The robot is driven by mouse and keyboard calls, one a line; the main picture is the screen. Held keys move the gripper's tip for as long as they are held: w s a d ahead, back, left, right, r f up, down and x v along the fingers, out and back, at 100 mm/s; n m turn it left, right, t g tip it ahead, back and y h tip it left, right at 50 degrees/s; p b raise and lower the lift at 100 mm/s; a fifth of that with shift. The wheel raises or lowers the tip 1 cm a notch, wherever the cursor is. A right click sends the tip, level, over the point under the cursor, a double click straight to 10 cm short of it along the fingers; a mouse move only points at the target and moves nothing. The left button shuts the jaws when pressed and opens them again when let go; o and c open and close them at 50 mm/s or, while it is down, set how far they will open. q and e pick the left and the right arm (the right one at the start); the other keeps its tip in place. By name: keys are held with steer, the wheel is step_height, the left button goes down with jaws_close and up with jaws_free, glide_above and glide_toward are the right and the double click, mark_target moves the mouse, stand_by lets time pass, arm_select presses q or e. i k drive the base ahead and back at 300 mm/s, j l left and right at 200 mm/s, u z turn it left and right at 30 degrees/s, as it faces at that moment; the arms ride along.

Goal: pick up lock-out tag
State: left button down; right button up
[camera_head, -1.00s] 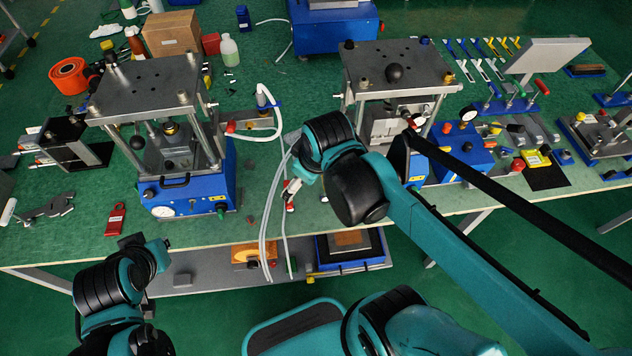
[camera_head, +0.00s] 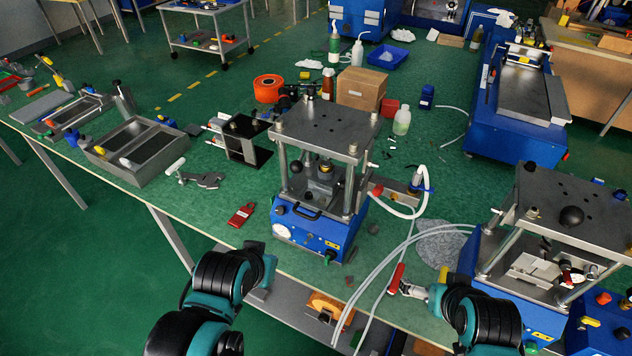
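The red lock-out tag (camera_head: 241,215) lies flat on the green bench, left of the middle press and near the front edge. My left gripper (camera_head: 264,262) is in front of the tag and slightly right of it, apart from it, near the bench edge. Its fingers are dark and seen from behind, so its opening is unclear. My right gripper (camera_head: 402,287) is over the front of the bench, right of the middle press. A small red-handled item (camera_head: 396,277) shows at its tip; I cannot tell whether it is gripped.
The middle press (camera_head: 315,230) stands just right of the tag. A grey clamp-like tool (camera_head: 202,180) and a black stand (camera_head: 245,138) lie behind it. Pale hoses (camera_head: 375,270) cross the bench edge by my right gripper.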

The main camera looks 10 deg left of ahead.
mark_target(240, 217)
steer(key=i+j+z, duration=0.1)
steer(key=j+z, duration=0.25)
steer(key=j, duration=0.55)
steer(key=j+z, duration=0.35)
steer(key=j, duration=0.55)
steer(key=k+j+z, duration=0.1)
steer(key=j+z, duration=0.25)
steer(key=j, duration=0.55)
